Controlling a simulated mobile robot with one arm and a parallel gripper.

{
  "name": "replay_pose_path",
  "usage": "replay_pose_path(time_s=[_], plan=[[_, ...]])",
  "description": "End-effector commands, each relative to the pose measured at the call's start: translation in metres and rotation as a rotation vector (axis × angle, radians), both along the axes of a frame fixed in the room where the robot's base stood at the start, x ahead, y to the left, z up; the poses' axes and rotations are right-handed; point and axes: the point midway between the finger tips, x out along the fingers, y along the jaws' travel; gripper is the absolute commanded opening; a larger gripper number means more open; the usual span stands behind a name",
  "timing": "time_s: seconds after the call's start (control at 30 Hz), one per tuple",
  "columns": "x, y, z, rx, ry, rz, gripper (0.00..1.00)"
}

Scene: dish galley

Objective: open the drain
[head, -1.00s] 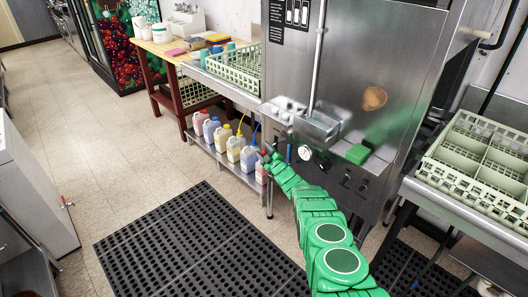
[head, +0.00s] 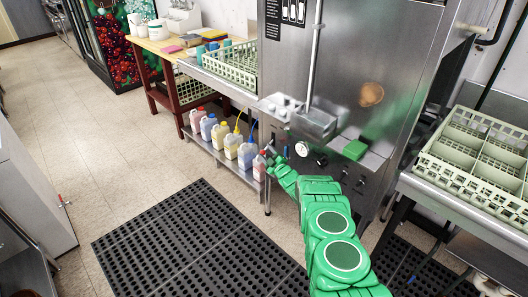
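A steel dishwashing machine (head: 345,70) stands at centre right with a front panel of knobs, a white round gauge (head: 302,149) and dark controls below it. I cannot tell which part is the drain control. My green arm reaches up from the bottom right. My gripper (head: 272,156) is at its far end, at the left edge of the machine's lower front, close to the panel and in front of the bottles. It is small in the picture, and I cannot see whether its fingers are apart or touch anything.
Several chemical bottles (head: 232,146) stand on a low steel shelf left of the machine. Dish racks (head: 478,150) sit to the right. A black perforated mat (head: 190,250) covers the floor; tiles to the left are clear.

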Motion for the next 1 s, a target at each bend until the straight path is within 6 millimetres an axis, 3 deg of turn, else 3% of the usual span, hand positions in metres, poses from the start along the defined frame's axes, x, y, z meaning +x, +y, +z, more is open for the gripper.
replay_pose_path(time_s=[0.4,1.0], plan=[[-0.024,-0.012,-0.006,0.001,0.006,0.003,0.58],[-0.024,-0.009,-0.002,0.002,-0.001,0.006,0.58]])
